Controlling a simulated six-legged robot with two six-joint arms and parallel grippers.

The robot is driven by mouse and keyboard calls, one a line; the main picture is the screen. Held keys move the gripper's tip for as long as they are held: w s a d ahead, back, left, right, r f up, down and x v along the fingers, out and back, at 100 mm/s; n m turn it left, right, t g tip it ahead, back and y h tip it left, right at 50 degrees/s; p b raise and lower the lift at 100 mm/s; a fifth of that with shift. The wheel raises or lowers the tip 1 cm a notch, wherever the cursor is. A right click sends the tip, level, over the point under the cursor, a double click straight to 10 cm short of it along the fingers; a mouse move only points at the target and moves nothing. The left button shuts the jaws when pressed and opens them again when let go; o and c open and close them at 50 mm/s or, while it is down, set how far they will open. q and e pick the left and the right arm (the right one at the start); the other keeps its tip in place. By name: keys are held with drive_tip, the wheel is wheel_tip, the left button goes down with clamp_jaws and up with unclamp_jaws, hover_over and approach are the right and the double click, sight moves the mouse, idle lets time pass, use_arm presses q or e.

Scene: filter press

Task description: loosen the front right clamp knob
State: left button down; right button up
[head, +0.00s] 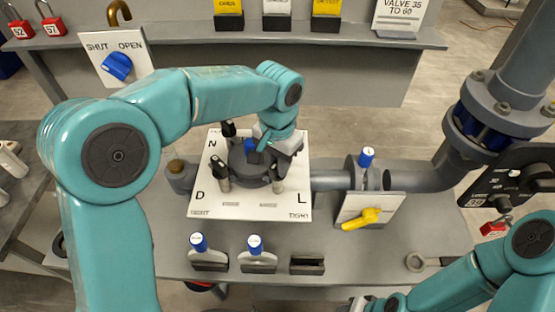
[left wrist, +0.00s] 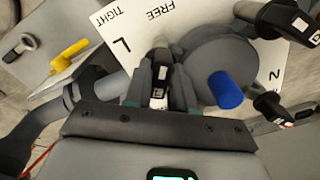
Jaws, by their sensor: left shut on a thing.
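The filter housing (head: 240,172) is a round dark grey body with a blue knob (left wrist: 225,90) on top, on a white plate (head: 205,205) lettered N, D and L. My left gripper (head: 283,155) is over its right side. In the left wrist view its fingers (left wrist: 160,82) are shut on the front right clamp knob (left wrist: 158,93), a dark knob with a white mark, near the letter L. In the head view that knob is mostly hidden by my gripper. Two other black clamp knobs, the front left (head: 217,163) and a back one (head: 229,128), stand free. My right gripper's fingers are not visible.
A pipe with a blue-topped valve (head: 367,157) and a yellow handle (head: 362,218) lies right of the plate. Two blue-topped fittings (head: 199,243) (head: 255,245) stand in front. A red padlock (head: 493,229) hangs at the right. A shelf (head: 310,35) runs behind.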

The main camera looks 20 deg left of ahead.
use_arm(q)
drive_tip(key=shift+w+r+m, duration=0.15)
drive_tip(key=shift+r+m, duration=0.1)
drive_tip(key=shift+m, duration=0.75)
drive_tip(key=c, duration=1.1)
unclamp_jaws()
drive_tip(key=shift+o, duration=0.3)
drive_tip(key=shift+f, duration=0.1)
wheel_tip(320, 180, up, 16)
drive_tip(key=shift+s+p, duration=0.2)
drive_tip(key=shift+p, duration=0.15)
